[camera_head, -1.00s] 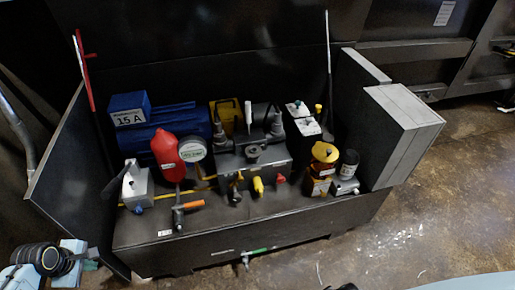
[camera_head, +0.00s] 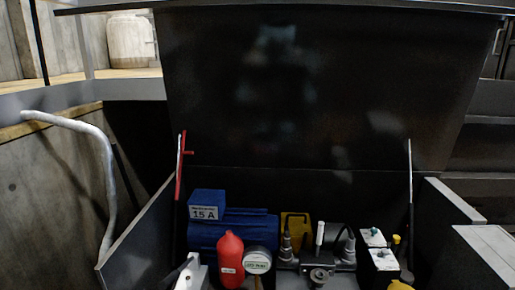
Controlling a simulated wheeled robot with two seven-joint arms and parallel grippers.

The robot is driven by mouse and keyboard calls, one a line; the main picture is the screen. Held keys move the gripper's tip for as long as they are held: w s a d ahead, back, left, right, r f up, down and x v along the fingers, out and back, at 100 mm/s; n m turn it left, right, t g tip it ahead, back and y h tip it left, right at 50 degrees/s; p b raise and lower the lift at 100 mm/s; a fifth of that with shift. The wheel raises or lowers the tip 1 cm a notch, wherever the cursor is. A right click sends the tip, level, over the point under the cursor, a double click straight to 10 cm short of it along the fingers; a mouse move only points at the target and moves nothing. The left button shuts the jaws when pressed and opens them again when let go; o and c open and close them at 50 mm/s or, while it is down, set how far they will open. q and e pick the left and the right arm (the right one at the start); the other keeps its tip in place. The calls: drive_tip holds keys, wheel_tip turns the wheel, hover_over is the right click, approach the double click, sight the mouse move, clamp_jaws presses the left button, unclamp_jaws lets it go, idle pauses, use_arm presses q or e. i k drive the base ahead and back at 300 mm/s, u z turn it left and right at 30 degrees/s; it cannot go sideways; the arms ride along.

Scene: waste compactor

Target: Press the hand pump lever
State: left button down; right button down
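A grey block (camera_head: 193,273) with a slim black handle (camera_head: 174,274) shows at the bottom edge, left of the red bottle; it looks like the hand pump and its lever. Its lower part is cut off by the frame. The handle slants down to the left, and I cannot tell whether it is pressed. Nothing of mine touches the visible part. Neither of my grippers is in view.
The open dark box has a raised lid (camera_head: 315,95). Inside are a blue motor (camera_head: 232,228) marked 15 A, a red bottle (camera_head: 230,262), a gauge (camera_head: 257,260) and valves. A bent pale pipe (camera_head: 108,165) stands at the left. A grey panel (camera_head: 455,202) stands right.

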sight(163, 284)
drive_tip(key=k, duration=0.5)
drive_tip(key=z, duration=0.85)
drive_tip(key=i, duration=1.2)
drive_tip(key=u, duration=1.35)
